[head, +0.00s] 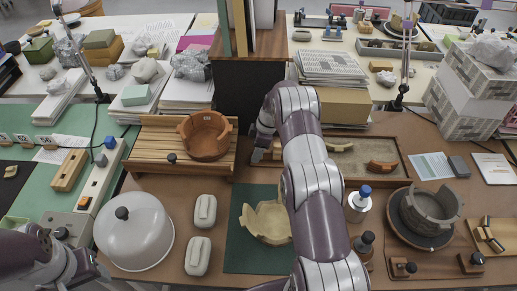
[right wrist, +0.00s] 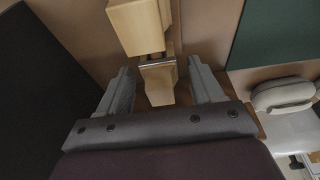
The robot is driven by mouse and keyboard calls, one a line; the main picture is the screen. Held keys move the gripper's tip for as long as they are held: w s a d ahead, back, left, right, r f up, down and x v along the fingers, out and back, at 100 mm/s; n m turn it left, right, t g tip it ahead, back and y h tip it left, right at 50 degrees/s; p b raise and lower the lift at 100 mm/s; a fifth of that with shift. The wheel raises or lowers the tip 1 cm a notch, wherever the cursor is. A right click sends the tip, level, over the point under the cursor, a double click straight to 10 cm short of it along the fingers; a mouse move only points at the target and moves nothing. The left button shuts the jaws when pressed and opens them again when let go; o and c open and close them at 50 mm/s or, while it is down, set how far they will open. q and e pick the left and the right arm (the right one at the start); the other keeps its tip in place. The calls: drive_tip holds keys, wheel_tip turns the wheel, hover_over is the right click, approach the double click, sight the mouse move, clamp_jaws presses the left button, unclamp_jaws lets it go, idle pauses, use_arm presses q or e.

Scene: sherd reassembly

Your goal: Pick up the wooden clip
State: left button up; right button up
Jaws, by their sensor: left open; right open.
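The wooden clip (right wrist: 157,75) is pale wood with a metal rod across it. In the right wrist view it lies between the spread fingers of my right gripper (right wrist: 158,92), with a gap on each side. In the head view, a pale wooden piece of it (head: 257,155) shows beside my right gripper (head: 264,143), partly hidden by the gripper and arm. My right gripper is open and empty. My left gripper (head: 93,268) is at the lower left, far from the clip, and its fingers are hard to make out.
A slatted wooden rack (head: 150,150) with a terracotta bowl (head: 205,135) stands left of the clip. A dark box (head: 248,98) rises behind. A sand tray (head: 385,150) with sherds lies to the right. A cream bowl (head: 265,222) sits on a green mat (head: 245,258) in front.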

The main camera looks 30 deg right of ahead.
drive_tip(key=shift+s, duration=0.1)
drive_tip(key=c, duration=0.7)
drive_tip(key=shift+r, duration=0.15)
